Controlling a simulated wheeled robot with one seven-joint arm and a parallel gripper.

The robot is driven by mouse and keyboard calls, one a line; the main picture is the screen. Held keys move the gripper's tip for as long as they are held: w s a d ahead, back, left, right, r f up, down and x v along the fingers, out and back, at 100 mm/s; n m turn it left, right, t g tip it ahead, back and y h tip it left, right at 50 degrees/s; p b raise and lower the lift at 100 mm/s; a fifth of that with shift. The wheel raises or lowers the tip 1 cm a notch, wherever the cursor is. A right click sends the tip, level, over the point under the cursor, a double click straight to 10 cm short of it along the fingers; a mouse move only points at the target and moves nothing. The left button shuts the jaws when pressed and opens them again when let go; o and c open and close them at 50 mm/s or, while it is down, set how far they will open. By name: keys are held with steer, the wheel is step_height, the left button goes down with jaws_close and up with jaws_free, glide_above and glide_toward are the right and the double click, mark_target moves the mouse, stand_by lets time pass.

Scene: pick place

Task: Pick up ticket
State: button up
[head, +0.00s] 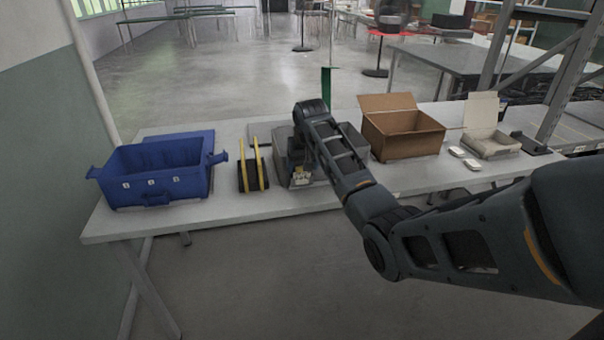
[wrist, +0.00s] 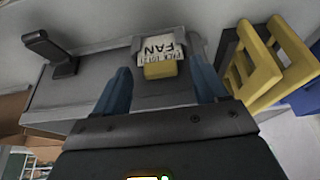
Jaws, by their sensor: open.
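The ticket (wrist: 157,48) is a white slip with printed text, "FAN" readable on it. It sticks out of a slot in a grey machine (wrist: 90,88), with a yellowish piece (wrist: 160,70) right beside it. My gripper (wrist: 159,66) is open, its two blue-grey fingers on either side of the ticket and apart from it. Whether the fingertips are level with the slip in depth I cannot tell. In the head view the ticket (head: 301,173) is a small pale patch on the front of the grey machine (head: 283,170); my arm hides part of the machine and the fingers.
A black item with yellow handles (head: 254,165) stands close left of the machine, and a blue crate (head: 160,187) further left. An open cardboard box (head: 402,145) and a pale open box (head: 490,146) stand right. The table's front edge (head: 230,217) is clear.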

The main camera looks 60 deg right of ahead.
steer(key=shift+w+d+f, duration=0.1)
steer(key=shift+f, duration=0.3)
steer(key=c, duration=1.1)
steer(key=shift+r, duration=0.15)
